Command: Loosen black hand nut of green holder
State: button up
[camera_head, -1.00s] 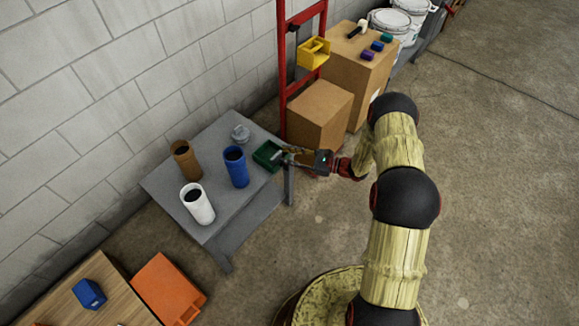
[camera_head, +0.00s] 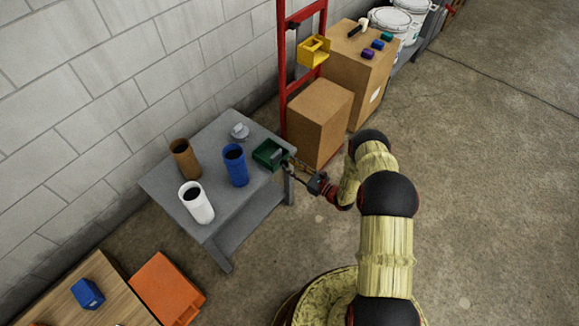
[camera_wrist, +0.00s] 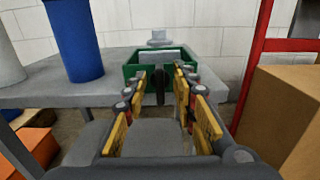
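The green holder (camera_head: 270,154) is an open-topped box at the right corner of the grey table. It also shows ahead in the wrist view (camera_wrist: 206,64). A dark upright part, apparently the black hand nut (camera_wrist: 160,86), is on its near side, between my fingers in that view. My gripper (camera_head: 292,167) is at the table's right edge, just in front of the holder. In the wrist view its yellow-padded fingers (camera_wrist: 161,78) are apart, with a gap to the dark part on both sides. I cannot tell whether the fingertips reach around it.
Blue (camera_head: 236,166), white (camera_head: 197,203) and brown (camera_head: 186,160) cylinders and a small grey piece (camera_head: 240,132) stand on the grey table (camera_head: 222,225). A red upright frame (camera_head: 283,70) bears a yellow holder (camera_head: 314,51). Cardboard boxes (camera_head: 319,120) stand beside it. Floor at right is clear.

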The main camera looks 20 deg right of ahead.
jog(key=shift+w+a, duration=0.35)
jog(key=shift+w, duration=0.1)
grip_shut()
dwell(0.4)
